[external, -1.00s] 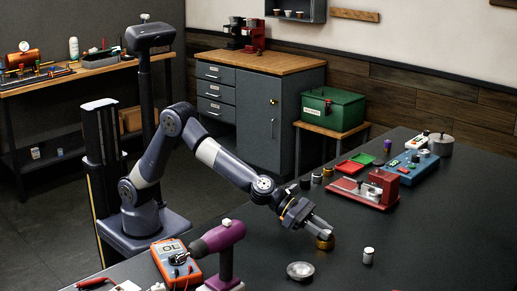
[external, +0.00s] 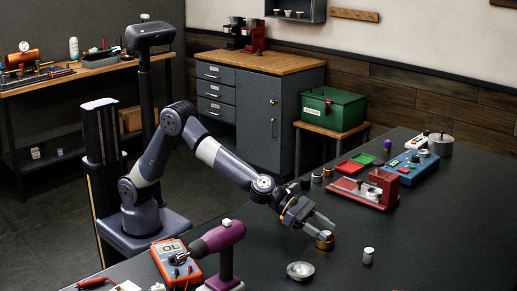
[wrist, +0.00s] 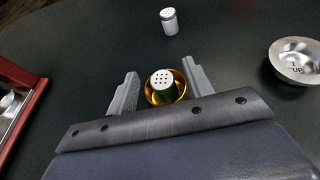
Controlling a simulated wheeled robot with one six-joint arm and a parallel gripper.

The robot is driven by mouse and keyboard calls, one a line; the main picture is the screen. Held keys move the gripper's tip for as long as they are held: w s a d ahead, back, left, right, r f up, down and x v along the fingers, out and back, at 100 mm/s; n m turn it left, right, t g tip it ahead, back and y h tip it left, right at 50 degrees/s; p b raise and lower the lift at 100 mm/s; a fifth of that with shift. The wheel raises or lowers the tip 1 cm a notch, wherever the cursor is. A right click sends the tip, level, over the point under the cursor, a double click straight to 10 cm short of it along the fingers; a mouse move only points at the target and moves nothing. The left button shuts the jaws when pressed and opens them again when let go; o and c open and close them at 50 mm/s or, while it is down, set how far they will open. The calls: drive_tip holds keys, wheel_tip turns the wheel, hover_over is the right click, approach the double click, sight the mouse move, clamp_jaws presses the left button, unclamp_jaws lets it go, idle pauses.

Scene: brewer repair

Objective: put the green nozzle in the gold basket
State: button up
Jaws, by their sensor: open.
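The gold basket (external: 325,242) stands on the dark bench below my gripper (external: 324,228); its rim also shows in the wrist view (wrist: 180,88). The green nozzle (wrist: 162,79) sits inside the basket, its pale perforated top up and a strip of green body visible below it. How deep it sits is hidden. In the wrist view my gripper (wrist: 160,76) is open, with one finger on each side of the nozzle and basket and visible space beside the nozzle. In the external view the nozzle cannot be made out.
A white-topped shaker-like nozzle (external: 368,255) stands to the right of the basket. A shallow metal cup (external: 300,270) lies to the near left. A red machine (external: 372,187) stands farther back. A purple tool (external: 220,245) and an orange meter (external: 176,262) are at front left.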

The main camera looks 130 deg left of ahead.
wheel_tip(320, 180, up, 7)
drive_tip(key=p, duration=0.6)
drive_tip(key=shift+f, duration=0.2)
idle(0.5)
